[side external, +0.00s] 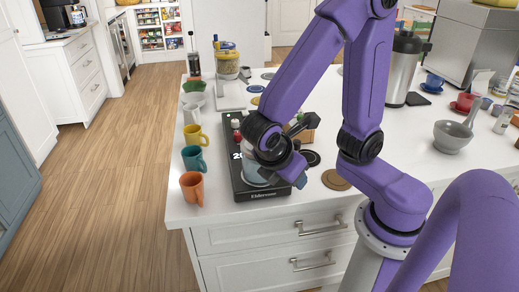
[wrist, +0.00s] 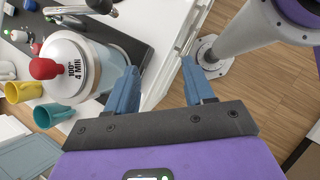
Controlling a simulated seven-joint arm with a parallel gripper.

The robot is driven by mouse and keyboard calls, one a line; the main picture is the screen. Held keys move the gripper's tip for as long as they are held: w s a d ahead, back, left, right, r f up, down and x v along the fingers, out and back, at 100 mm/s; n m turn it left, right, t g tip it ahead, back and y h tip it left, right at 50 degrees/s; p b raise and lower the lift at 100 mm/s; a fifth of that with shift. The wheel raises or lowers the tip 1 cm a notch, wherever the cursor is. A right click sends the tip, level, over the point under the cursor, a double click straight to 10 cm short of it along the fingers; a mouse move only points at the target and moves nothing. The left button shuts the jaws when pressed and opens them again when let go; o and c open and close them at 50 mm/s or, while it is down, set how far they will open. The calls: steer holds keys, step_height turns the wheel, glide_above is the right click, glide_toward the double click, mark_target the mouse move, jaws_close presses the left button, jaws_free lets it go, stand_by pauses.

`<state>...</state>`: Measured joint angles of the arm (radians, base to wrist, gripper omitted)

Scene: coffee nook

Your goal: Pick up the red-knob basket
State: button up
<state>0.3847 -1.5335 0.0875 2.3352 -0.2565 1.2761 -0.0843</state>
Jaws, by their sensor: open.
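In the wrist view, a red knob (wrist: 43,68) sits on the round white top of a vessel (wrist: 108,72) marked "100° 4 MIN". I cannot tell whether this top is the basket itself or a lid. The vessel stands on a black base (side external: 264,195), mostly hidden behind my gripper in the side view.
Orange (side external: 192,187), teal (side external: 194,158) and yellow (side external: 197,135) mugs line the counter's left edge. A brown coaster (side external: 336,180) lies right of the base. A grey mortar (side external: 452,136) stands farther right. The counter front drops to drawers (side external: 275,240).

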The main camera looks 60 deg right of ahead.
steer(key=w+a+r+n+t+h, duration=0.2)
steer(key=w+a+n+t+h, duration=0.35)
steer(key=a+h, duration=0.5)
steer(key=shift+g, duration=0.25)
steer(key=x, duration=1.7)
steer(key=shift+w+a, duration=0.2)
steer(key=shift+w, duration=0.2)
steer(key=shift+c, duration=0.4)
jaws_close()
